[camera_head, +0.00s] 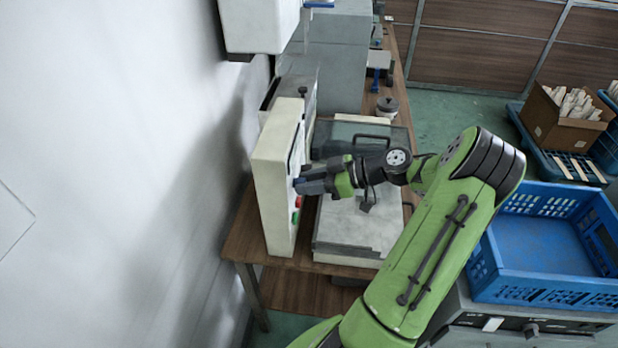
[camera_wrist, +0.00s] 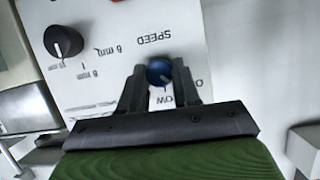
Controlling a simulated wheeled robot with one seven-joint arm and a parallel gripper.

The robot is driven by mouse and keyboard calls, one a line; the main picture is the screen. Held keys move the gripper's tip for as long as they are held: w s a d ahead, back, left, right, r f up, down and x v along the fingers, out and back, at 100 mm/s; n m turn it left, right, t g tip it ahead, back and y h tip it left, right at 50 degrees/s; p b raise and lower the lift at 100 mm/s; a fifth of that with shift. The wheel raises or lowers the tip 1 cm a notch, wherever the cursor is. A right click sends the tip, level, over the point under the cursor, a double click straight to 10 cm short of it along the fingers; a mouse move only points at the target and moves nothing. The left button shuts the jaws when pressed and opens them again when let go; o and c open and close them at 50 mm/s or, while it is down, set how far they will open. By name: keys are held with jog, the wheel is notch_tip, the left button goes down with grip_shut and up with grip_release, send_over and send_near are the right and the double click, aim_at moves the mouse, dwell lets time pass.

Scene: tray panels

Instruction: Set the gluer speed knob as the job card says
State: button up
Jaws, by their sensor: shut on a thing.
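The blue speed knob (camera_wrist: 159,71) sits on the white control panel (camera_wrist: 100,20), near the word SPEED, which appears upside down in the wrist view. A pale pointer mark shows on its lower part, but the exact setting is hard to read. My gripper (camera_wrist: 158,79) is shut on the knob, with one finger on each side. In the head view my gripper (camera_head: 303,186) reaches the front face of the panel box (camera_head: 273,180) from the right. The panel face is seen nearly edge-on there. No job card is readable in either view.
A black knob (camera_wrist: 63,42) with mm markings is on the same panel. A red button (camera_head: 298,201) and a green button (camera_head: 295,217) are just below my gripper. A pale machine bed (camera_head: 350,228) lies beneath the arm. A blue crate (camera_head: 535,245) stands right.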

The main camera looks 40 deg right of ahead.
jog(key=m+y+p, duration=0.2)
jog(key=m, duration=0.2)
jog(key=m+g+y+p, duration=0.1)
jog(key=m+y+p, duration=0.2)
jog(key=m, duration=0.2)
jog(key=m+y+p, duration=0.2)
jog(key=m, duration=0.2)
jog(key=shift+w+d+f+m+g+y+p, duration=0.25)
jog(key=shift+d+f+m+g+y+p, duration=0.05)
jog(key=shift+d+f+g+p, duration=0.1)
dwell(0.8)
jog(key=o, duration=1.1)
jog(key=shift+c, duration=0.2)
